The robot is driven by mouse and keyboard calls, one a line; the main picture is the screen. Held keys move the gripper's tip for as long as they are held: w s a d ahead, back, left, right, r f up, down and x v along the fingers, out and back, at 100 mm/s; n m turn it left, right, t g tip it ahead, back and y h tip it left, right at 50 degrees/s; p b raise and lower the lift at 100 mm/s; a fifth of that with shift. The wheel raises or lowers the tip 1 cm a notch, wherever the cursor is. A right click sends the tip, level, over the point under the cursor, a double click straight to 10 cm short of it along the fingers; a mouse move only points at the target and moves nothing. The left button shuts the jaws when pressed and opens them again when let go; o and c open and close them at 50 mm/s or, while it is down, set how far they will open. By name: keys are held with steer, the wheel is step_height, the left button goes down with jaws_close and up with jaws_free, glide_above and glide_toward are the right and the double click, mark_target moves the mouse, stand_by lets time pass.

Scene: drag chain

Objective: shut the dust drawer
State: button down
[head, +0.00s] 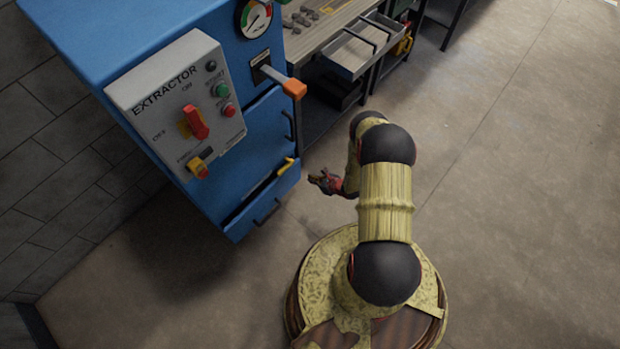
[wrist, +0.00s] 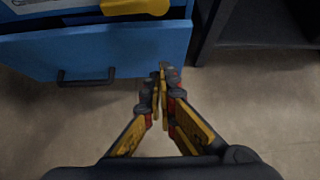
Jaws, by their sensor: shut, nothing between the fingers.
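The dust drawer (head: 277,193) is at the bottom of the blue extractor cabinet (head: 115,40). It stands partly out, with a dark gap behind its top edge. In the wrist view its blue front (wrist: 120,45) fills the upper left, with a dark bar handle (wrist: 86,78) on it. My gripper (head: 323,180) is shut and empty, to the right of the drawer in the head view. In the wrist view my gripper (wrist: 161,75) has its fingertips together by the lower right end of the drawer front. I cannot tell whether they touch it.
A yellow lever (head: 287,165) sits just above the drawer; a yellow part also shows in the wrist view (wrist: 135,7). An orange-tipped lever (head: 292,88) juts from the cabinet. A workbench (head: 325,30) with an open tray (head: 352,50) stands beyond. The floor to the right is clear.

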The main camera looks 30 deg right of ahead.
mark_target(292, 169)
steer(key=shift+w+a+r+b+x, duration=0.1)
steer(key=shift+w+r+b+x, duration=0.3)
steer(key=shift+x, duration=1.4)
steer(key=shift+w+a+r+b+x, duration=0.2)
steer(key=shift+b+x, duration=0.4)
steer(key=shift+x, duration=1.15)
steer(key=shift+w+r+b+x, duration=0.2)
steer(key=shift+r+b+x, duration=0.25)
steer(key=shift+x, duration=1.35)
steer(key=shift+f, duration=0.1)
steer(key=w+b, duration=0.2)
steer(key=shift+w+a, duration=0.35)
steer(key=shift+a, duration=0.05)
